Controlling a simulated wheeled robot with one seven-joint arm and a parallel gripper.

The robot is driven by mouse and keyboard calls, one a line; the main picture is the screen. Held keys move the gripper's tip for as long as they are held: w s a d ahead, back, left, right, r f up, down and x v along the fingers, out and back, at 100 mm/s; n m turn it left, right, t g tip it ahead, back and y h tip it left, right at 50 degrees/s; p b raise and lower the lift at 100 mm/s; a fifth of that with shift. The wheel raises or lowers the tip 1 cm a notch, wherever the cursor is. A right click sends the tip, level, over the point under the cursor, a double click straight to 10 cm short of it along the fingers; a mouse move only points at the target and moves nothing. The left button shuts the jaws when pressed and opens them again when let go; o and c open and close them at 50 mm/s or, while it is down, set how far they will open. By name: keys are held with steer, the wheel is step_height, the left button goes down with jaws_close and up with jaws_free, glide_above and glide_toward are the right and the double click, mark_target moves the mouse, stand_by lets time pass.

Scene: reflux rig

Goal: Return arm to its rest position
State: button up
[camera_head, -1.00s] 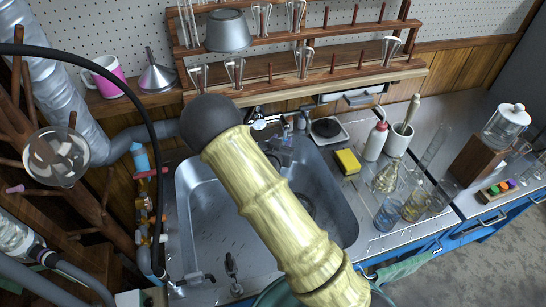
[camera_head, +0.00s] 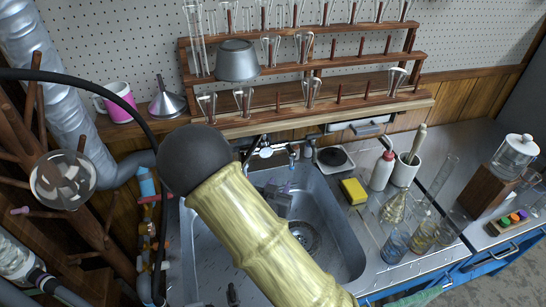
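My gripper is not in view. A thick yellow bamboo-patterned limb with a dark round end runs from the lower middle up to the left over the sink, and it looks like part of my own arm. It hides part of the metal sink (camera_head: 335,225). No fingers and no held object show, so I cannot tell what the gripper holds.
A wooden glassware rack (camera_head: 360,67) stands behind the sink. A yellow sponge (camera_head: 353,190), a red-capped bottle (camera_head: 382,171) and glassware, including a round flask (camera_head: 393,209), crowd the right counter. Pipes and a branching wooden stand (camera_head: 85,225) fill the left side.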

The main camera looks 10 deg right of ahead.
steer(key=s+d+r+n+g+y+p, duration=0.2)
steer(key=s+r+g+p, duration=0.3)
steer(key=s+r, duration=0.4)
steer(key=s+d+r+n+g+y+p, duration=0.3)
steer(key=s+d+r+g+y+p, duration=0.1)
steer(key=s+r, duration=0.5)
steer(key=d+r+g+p, duration=0.1)
steer(key=g+p, duration=0.1)
steer(key=shift+s+d+p, duration=0.25)
steer(key=shift+p, duration=0.1)
stand_by(0.7)
